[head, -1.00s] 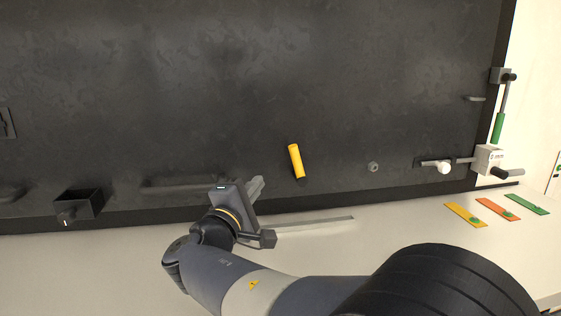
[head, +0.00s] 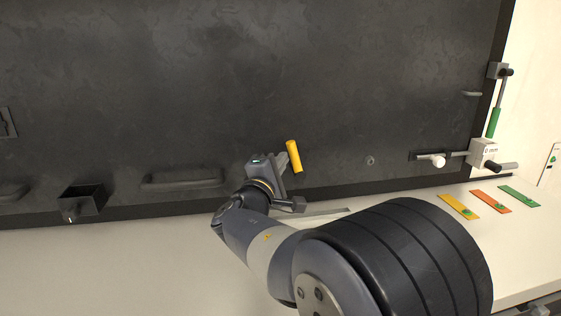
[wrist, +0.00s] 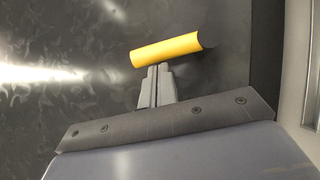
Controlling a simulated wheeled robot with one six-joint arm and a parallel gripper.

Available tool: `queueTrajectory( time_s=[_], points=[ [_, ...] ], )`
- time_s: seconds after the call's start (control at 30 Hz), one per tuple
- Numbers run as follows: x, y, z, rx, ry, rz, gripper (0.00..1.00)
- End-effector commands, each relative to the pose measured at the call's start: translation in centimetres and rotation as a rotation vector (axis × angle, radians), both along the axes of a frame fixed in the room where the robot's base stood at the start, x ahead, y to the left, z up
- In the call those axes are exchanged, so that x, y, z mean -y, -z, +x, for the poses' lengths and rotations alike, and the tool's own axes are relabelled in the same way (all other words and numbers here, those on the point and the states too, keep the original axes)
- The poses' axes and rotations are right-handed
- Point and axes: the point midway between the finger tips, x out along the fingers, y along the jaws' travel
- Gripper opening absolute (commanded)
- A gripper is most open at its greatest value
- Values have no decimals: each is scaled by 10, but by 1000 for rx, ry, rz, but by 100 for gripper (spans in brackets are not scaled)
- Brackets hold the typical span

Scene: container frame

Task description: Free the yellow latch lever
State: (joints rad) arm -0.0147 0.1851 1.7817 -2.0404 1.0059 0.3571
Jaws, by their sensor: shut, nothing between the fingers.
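The yellow latch lever (head: 294,156) is a short yellow cylinder on the dark panel, leaning slightly from upright in the head view. In the wrist view the lever (wrist: 166,50) lies across the picture just beyond my fingertips, its dark end at the right. My gripper (head: 284,160) is shut and empty, with its fingertips at the left side of the lever. In the wrist view my gripper (wrist: 157,72) meets the lever's near edge at about its middle; I cannot tell whether they touch.
A grey bar handle (head: 183,179) and an open dark box (head: 83,203) sit on the panel to the left. Coloured strips (head: 458,206) lie on the pale ledge.

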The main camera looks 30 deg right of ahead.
Motion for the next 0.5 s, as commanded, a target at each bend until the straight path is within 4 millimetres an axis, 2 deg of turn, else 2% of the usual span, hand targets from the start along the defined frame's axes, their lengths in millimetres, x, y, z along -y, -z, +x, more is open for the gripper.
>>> queueTrajectory(
  time_s=[0.17, 0.5],
  points=[
    [1, 0, -1, 10, 2, 23, 0],
    [14, -10, -5, 70, 4, 227, 0]
  ],
)
